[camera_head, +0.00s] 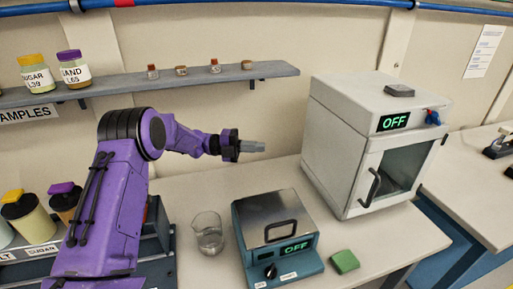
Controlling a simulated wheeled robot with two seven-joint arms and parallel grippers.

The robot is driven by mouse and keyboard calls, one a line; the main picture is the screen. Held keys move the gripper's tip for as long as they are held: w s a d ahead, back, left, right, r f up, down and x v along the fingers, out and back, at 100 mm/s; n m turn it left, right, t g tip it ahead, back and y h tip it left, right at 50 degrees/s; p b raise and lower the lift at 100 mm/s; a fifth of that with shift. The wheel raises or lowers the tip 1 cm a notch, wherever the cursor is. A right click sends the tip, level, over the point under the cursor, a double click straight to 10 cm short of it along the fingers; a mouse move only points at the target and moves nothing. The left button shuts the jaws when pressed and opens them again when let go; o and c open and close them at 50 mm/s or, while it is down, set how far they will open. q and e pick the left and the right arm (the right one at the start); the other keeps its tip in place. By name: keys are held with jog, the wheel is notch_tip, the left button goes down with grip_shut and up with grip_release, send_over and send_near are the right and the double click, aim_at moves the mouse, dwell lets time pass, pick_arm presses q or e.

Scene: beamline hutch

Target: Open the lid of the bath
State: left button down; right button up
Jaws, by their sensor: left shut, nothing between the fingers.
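The bath (277,259) is a teal box on the bench with a dark knob and a green "OFF" display on its front. Its steel lid (265,209) lies shut on top, with a dark loop handle (281,231) near the front edge. My left gripper (258,147) is shut and empty. It appears in the air above and behind the bath, pointing right, apart from the lid. My right gripper is not in view.
A glass beaker (207,233) stands just left of the bath, and a green sponge-like block (344,261) lies to its right. A white oven (335,150) stands at the back right. A shelf (220,78) with small jars runs along the wall.

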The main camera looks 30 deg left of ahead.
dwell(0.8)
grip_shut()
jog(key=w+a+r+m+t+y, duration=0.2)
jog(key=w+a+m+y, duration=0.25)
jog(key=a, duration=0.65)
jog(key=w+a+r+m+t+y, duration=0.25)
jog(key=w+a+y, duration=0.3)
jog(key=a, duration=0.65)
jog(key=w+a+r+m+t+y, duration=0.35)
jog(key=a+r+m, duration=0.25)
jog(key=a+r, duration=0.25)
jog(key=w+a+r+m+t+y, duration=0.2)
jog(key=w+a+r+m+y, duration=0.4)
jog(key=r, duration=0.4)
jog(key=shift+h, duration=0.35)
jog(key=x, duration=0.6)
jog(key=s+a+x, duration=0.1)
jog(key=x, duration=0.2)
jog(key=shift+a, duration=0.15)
